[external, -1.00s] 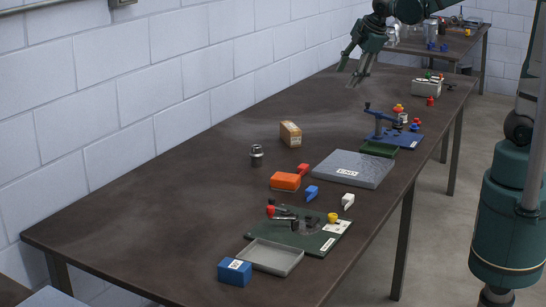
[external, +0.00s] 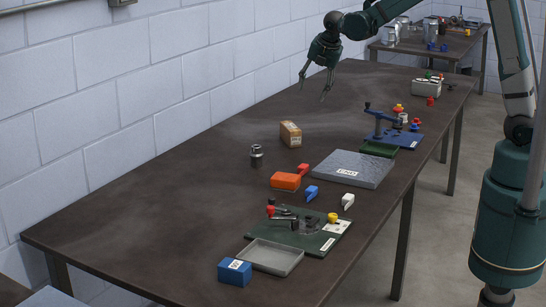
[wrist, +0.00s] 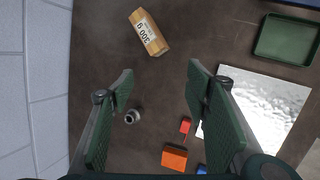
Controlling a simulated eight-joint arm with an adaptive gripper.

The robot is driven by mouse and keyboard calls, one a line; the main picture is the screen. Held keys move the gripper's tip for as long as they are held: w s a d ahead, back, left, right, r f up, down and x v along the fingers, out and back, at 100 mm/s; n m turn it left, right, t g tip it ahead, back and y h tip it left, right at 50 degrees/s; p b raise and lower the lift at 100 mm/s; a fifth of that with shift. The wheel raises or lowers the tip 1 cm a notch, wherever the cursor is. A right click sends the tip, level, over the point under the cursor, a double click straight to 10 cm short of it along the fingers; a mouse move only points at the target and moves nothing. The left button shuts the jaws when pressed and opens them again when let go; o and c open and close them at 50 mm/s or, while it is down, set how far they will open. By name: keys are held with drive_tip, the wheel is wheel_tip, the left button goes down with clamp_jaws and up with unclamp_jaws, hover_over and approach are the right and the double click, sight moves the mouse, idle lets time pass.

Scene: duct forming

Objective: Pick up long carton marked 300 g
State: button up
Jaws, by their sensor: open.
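The long carton (external: 290,134) is a brown box lying on the dark table behind the metal cylinder. In the wrist view the carton (wrist: 149,33) lies at the top centre, tilted, with a white label reading 300 g facing up. My gripper (external: 315,92) is above the far left part of the table, its fingers pointing down, open and empty. In the wrist view my gripper (wrist: 160,80) shows its two green fingers wide apart, with the carton beyond their tips. Nothing hides the carton.
A small metal cylinder (external: 256,155) stands near the carton. An orange box (external: 285,181), a red clip (external: 303,169) and a grey plate (external: 352,169) lie nearer the front and right. The white wall (external: 150,80) runs along the left. The table left of the carton is clear.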

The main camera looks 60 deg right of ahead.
sight(291, 127)
drive_tip(key=w+d+f+n, duration=0.2)
drive_tip(key=w+f, duration=0.1)
drive_tip(key=f, duration=0.1)
drive_tip(key=w+d+f+n, duration=0.2)
drive_tip(key=w+f, duration=0.2)
drive_tip(key=f, duration=0.1)
drive_tip(key=w+d+f+n+g, duration=0.1)
drive_tip(key=w+d+f+n, duration=0.1)
drive_tip(key=w+f, duration=0.2)
drive_tip(key=shift+d+f+n+h, duration=0.15)
drive_tip(key=shift+f+n+h, duration=0.25)
drive_tip(key=shift+f, duration=0.35)
drive_tip(key=shift+w+d+f, duration=0.15)
drive_tip(key=shift+w+f, duration=0.1)
drive_tip(key=shift+f, duration=0.25)
drive_tip(key=shift+f, duration=0.1)
drive_tip(key=shift+x, duration=1.2)
drive_tip(key=shift+f, duration=0.1)
drive_tip(key=shift+x, duration=2.5)
drive_tip(key=shift+d, duration=0.1)
drive_tip(key=shift+c, duration=0.4)
drive_tip(key=c, duration=1.1)
